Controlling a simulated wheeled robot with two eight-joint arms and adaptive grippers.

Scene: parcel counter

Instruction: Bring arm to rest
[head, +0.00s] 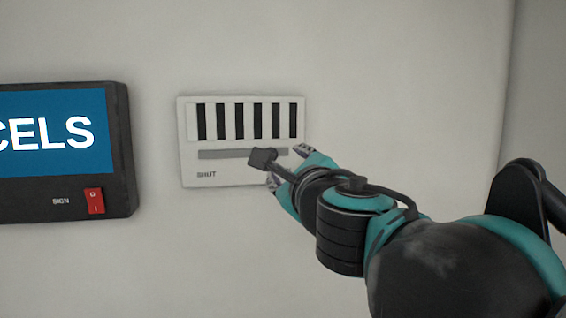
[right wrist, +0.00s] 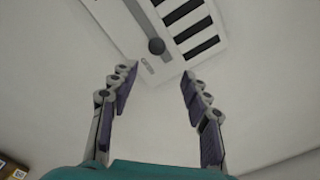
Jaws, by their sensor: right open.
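My right gripper (head: 286,165) is open and empty in front of the lower right part of a white vent panel (head: 187,162). The panel has dark upright slots, a grey slider track (head: 222,154) and the word SHUT at lower left. In the right wrist view, the open fingers (right wrist: 156,88) stand well apart with nothing between them. In the head view my gripper covers the panel's lower right corner. My left gripper is not in view.
A dark-framed sign (head: 122,150) with a blue face hangs left of the panel. It has a red rocker switch (head: 95,201) labelled SIGN. The pale wall below and right of the panel is bare. A brown thing (right wrist: 12,168) shows at the wrist view's lower left corner.

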